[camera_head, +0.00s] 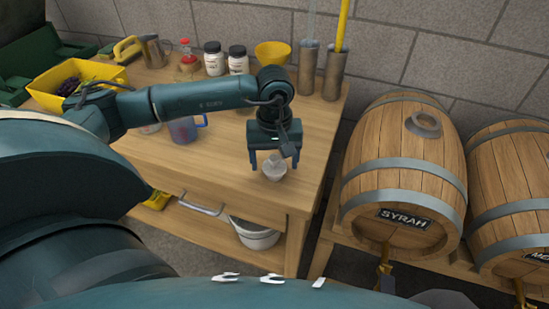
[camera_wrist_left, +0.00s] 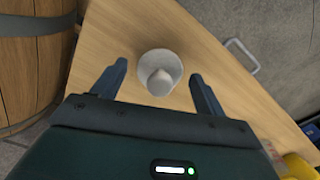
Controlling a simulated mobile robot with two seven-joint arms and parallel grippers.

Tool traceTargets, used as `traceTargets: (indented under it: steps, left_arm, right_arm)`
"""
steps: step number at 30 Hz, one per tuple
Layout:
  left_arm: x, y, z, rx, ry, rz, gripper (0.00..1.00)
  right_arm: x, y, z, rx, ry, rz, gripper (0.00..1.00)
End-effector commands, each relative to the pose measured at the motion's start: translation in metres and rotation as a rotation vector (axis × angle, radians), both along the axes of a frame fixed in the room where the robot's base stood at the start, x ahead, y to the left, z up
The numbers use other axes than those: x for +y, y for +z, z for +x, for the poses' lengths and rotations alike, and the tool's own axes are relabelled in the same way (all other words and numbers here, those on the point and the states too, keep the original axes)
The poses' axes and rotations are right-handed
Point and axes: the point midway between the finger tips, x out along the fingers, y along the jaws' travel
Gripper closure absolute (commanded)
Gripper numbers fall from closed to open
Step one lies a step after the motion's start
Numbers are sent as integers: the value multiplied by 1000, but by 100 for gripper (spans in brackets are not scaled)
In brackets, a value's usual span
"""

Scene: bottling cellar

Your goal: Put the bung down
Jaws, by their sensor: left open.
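The bung (camera_head: 274,164) is a small pale grey piece near the right front corner of the wooden workbench. In the left wrist view the bung (camera_wrist_left: 160,82) shows as a rounded knob within a pale round dish (camera_wrist_left: 174,62); I cannot tell how deep it sits. My left gripper (camera_head: 275,161) points down over the bung, one finger on each side. In the left wrist view its fingers (camera_wrist_left: 160,72) are wide apart, with clear gaps to the dish. My right gripper is not in view.
Behind my left arm stand a yellow bowl (camera_head: 273,53), two jars (camera_head: 214,58) and metal cylinders (camera_head: 334,75). A blue jug (camera_head: 183,130) and a yellow crate (camera_head: 75,82) are to the left. The Syrah barrel (camera_head: 400,160) stands right of the bench. Bare wood (camera_head: 225,155) lies left of the bung.

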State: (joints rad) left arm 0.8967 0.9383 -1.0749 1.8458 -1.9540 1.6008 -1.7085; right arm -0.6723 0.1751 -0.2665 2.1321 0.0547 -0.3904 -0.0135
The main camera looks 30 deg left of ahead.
Motion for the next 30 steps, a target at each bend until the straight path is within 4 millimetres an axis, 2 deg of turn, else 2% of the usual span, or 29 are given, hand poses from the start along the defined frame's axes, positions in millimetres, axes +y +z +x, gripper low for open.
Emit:
traceTargets:
  steps: [8,11,21,25,30]
  left_arm:
    - [0,7,1,-1,0,0,27]
    - [0,21,1,-5,0,0,27]
    - [0,93,1,-5,0,0,27]
    - [0,112,1,-4,1,-1,27]
    - [0,122,0,0,0,0,27]
  right_arm:
    - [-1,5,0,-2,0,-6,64]
    - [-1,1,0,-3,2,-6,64]
    - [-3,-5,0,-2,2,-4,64]
    - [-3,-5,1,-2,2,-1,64]
    - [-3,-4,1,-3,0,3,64]
